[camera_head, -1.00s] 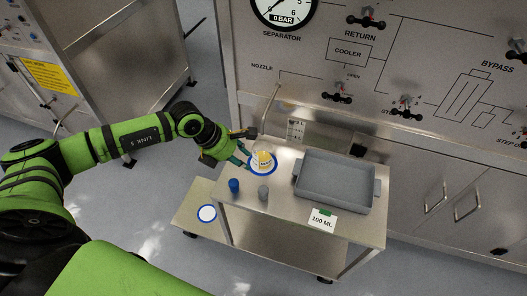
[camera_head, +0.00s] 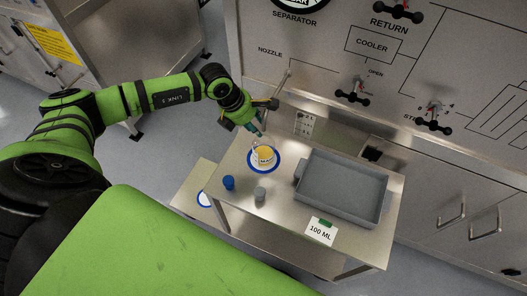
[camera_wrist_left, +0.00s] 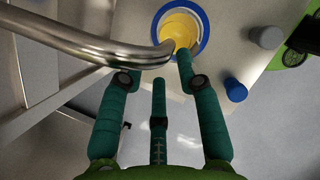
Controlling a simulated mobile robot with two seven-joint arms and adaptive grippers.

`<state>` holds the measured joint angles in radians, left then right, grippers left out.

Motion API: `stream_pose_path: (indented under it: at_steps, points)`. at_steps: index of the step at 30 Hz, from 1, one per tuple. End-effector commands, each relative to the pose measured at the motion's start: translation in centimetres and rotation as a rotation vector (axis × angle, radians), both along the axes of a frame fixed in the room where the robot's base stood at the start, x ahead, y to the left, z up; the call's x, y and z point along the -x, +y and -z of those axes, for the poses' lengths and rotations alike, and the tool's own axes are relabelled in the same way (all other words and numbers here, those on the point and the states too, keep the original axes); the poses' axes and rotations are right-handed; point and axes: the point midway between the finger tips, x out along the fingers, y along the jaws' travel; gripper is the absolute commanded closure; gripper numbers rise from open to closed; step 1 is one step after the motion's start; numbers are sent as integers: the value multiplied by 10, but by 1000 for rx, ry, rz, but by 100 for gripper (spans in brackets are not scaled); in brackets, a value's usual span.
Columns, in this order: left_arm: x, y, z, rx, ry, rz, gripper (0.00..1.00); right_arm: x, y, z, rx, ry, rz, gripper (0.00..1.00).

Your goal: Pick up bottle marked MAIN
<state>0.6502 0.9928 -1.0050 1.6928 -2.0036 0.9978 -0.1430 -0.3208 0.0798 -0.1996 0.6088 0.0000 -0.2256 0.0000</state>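The bottle (camera_head: 263,157), with yellow contents and a white label partly readable as "MA", stands upright on a blue-ringed white disc (camera_head: 279,163) at the cart's left part. It also shows from above in the left wrist view (camera_wrist_left: 177,30). My left gripper (camera_head: 262,131) is just behind and above the bottle, apart from it. In the left wrist view its green fingers (camera_wrist_left: 158,72) are spread, with nothing held between them. A bent metal pipe (camera_wrist_left: 90,48) crosses that view close to the fingertips. My right gripper is not in view.
On the cart (camera_head: 232,206) are a blue cap (camera_head: 229,183), a grey cap (camera_head: 260,194), a grey tray (camera_head: 340,190) and a "100 ML" card (camera_head: 320,231). The nozzle pipe (camera_head: 284,88) hangs from the panel behind my left gripper.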

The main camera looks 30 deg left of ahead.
Motion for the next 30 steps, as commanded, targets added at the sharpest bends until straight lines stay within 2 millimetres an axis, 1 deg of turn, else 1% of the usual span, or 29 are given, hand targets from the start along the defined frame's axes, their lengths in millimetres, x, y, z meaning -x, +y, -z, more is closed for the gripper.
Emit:
stream_pose_path:
  at_steps: [1, 3, 4, 9, 12, 14, 15, 24, 30]
  points:
    - [-3, -5, 13, 2, -1, 1, 66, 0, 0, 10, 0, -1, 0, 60]
    - [-6, -7, 24, 1, 0, 0, 66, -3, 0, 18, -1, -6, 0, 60]
    - [-7, -8, 26, 1, 0, 0, 66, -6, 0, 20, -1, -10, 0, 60]
    - [-9, -8, 26, 1, 0, -1, 66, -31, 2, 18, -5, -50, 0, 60]
    - [-8, -8, 26, 1, 0, -1, 66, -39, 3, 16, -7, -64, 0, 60]
    - [-8, -8, 26, 1, 0, -1, 90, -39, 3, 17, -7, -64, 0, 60]
    - [-8, -8, 26, 1, 0, -1, 100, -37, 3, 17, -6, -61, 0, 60]
    - [-8, -8, 26, 1, 0, -1, 100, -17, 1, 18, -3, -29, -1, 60]
    - [-9, -7, 26, 1, 0, -2, 100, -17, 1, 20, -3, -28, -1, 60]
